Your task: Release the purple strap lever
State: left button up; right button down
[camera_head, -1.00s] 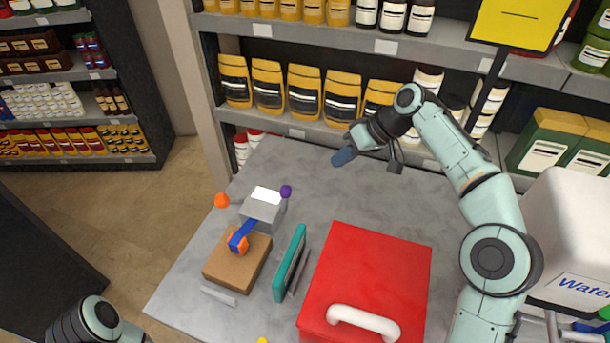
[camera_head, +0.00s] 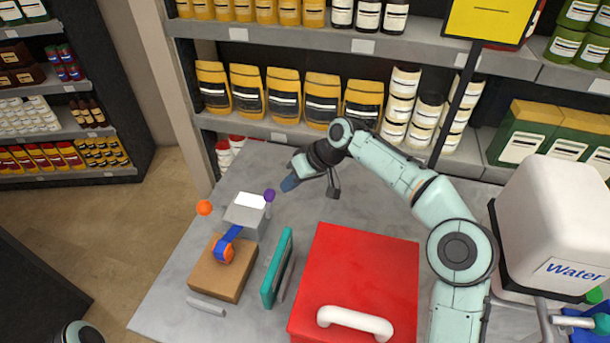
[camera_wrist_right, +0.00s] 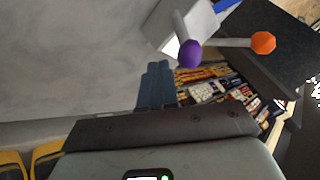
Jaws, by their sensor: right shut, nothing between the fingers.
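The purple lever knob (camera_head: 269,195) sits at the right side of a grey-white box (camera_head: 245,215) on the table. In the right wrist view the purple knob (camera_wrist_right: 190,53) ends a short rod at the box. An orange knob (camera_head: 204,207) is on the box's left; in the right wrist view the orange knob (camera_wrist_right: 263,43) ends a longer rod. My right gripper (camera_head: 290,184) is shut and empty, just right of the purple knob and apart from it. Its blue fingers (camera_wrist_right: 156,86) show below and left of the knob in the wrist view. My left gripper is out of view.
A brown block (camera_head: 222,274) with a blue and orange part (camera_head: 227,247) stands in front of the box. A teal panel (camera_head: 277,268) and a red box (camera_head: 360,275) with a white handle are to the right. Stocked shelves (camera_head: 270,128) stand behind. Grey table (camera_head: 345,208) behind the red box is clear.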

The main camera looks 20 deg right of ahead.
jog(key=shift+s+a, duration=0.2)
jog(key=shift+a, duration=0.55)
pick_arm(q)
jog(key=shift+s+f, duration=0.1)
